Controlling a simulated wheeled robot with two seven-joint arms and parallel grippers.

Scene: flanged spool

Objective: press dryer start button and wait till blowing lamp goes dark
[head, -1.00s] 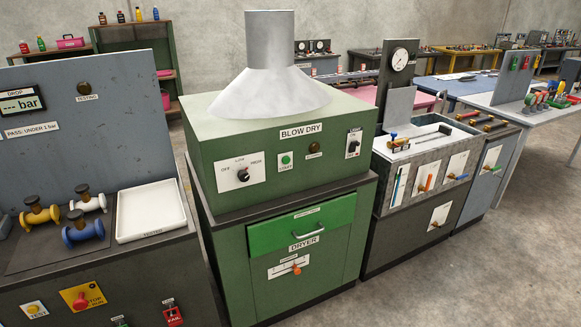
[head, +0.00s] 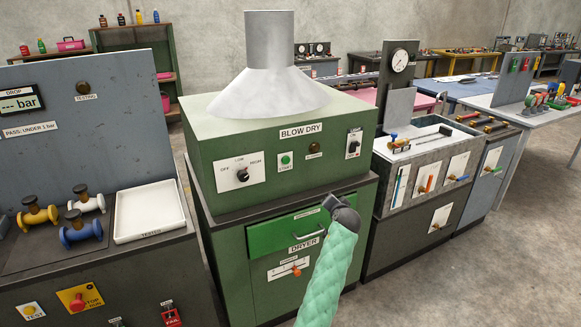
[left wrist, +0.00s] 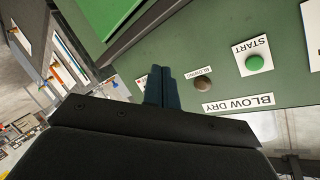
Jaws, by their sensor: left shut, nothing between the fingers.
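The green dryer (head: 230,160) has a front panel labelled BLOW DRY. Its green start button (head: 286,161) is on a white START plate; it also shows in the left wrist view (left wrist: 254,63). The blowing lamp (head: 314,148) is a brown, unlit dome right of the button, also in the left wrist view (left wrist: 203,84). My left gripper (head: 327,206) is below and right of the button, in front of the drawer area. Its dark fingers (left wrist: 160,72) are shut and empty, apart from the button. My right gripper is not in view.
A dial (head: 242,175) and a switch (head: 353,145) flank the button and lamp. The green drawer (head: 275,238) with its handle is below. A bench with spools (head: 82,229) and a white tray (head: 150,210) stands left; a sink unit (head: 420,160) stands right.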

